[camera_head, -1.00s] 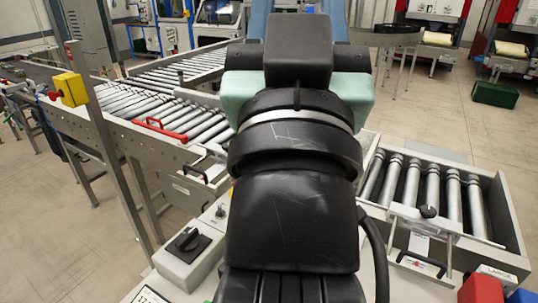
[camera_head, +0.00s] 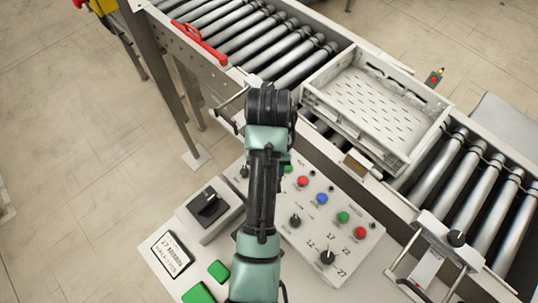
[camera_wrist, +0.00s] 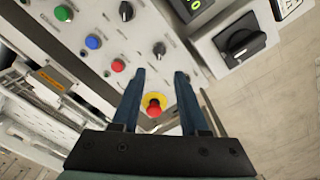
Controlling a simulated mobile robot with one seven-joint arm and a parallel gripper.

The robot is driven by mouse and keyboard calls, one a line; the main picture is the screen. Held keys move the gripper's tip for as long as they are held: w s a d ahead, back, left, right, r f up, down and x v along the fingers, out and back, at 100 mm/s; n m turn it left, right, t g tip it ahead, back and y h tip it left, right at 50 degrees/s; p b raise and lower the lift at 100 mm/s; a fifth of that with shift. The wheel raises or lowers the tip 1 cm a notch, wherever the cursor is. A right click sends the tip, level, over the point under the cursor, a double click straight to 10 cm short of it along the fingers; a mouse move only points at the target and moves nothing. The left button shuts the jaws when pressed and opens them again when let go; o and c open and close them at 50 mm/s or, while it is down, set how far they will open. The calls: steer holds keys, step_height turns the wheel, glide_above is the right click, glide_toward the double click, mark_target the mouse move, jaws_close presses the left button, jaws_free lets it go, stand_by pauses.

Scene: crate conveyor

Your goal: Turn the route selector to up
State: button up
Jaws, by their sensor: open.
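My gripper (camera_wrist: 160,75) is open and empty, its two dark fingers pointing at the control panel (camera_head: 325,215). In the wrist view a red stop button with a yellow ring (camera_wrist: 154,104) shows between the fingers. A black knob (camera_wrist: 159,49) lies just beyond the fingertips, and another black knob (camera_wrist: 126,10) is farther off. A large black rotary switch (camera_head: 207,205) sits on its own grey box left of the panel; it also shows in the wrist view (camera_wrist: 243,44). Labels are too small to read, so I cannot tell which is the route selector. My arm hides part of the panel.
Coloured push buttons, such as a blue one (camera_head: 322,199) and a red one (camera_head: 361,233), crowd the panel. A white crate (camera_head: 375,110) stands on the roller conveyor behind it. A red handle (camera_head: 200,42) is on the conveyor's side. Green blocks (camera_head: 199,293) lie at front left.

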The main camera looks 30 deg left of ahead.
step_height(320, 180, down, 12)
steer(key=shift+w+r+b, duration=0.1)
steer(key=shift+r+b, duration=0.15)
steer(key=shift+b, duration=0.1)
jaws_close()
stand_by(0.3)
